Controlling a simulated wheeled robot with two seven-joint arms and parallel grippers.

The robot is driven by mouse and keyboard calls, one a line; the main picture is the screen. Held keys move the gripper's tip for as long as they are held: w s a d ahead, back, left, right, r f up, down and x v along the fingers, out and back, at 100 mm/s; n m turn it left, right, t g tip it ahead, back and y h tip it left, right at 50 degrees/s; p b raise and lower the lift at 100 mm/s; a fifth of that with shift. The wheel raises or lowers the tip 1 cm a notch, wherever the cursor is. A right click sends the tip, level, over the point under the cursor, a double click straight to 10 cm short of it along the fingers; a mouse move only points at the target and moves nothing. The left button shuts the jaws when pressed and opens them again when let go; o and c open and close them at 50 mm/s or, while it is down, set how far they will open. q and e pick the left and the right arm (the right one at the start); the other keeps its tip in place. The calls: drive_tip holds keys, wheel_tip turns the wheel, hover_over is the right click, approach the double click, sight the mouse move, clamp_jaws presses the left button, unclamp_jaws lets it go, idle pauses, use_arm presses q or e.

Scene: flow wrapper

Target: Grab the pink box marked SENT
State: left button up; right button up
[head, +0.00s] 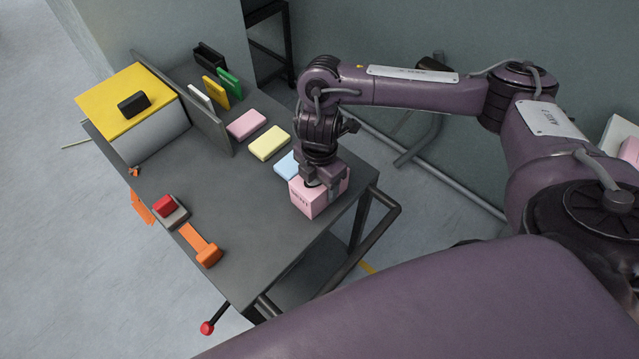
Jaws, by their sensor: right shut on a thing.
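A pink box (306,200) with dark lettering on its front face sits at the right end of the grey table; the letters are too small to read surely. My right gripper (325,188) points down over it and is shut on it, with a finger against its right side. The box is at or just above the table top; I cannot tell which. My left gripper is not in view.
Flat blocks, pink (247,124), yellow (269,143) and blue (287,165), lie in a row behind the box. A grey upright panel (190,105) divides the table. A rail (365,240) runs along the right end.

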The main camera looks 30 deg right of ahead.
drive_tip(key=shift+c, duration=1.1)
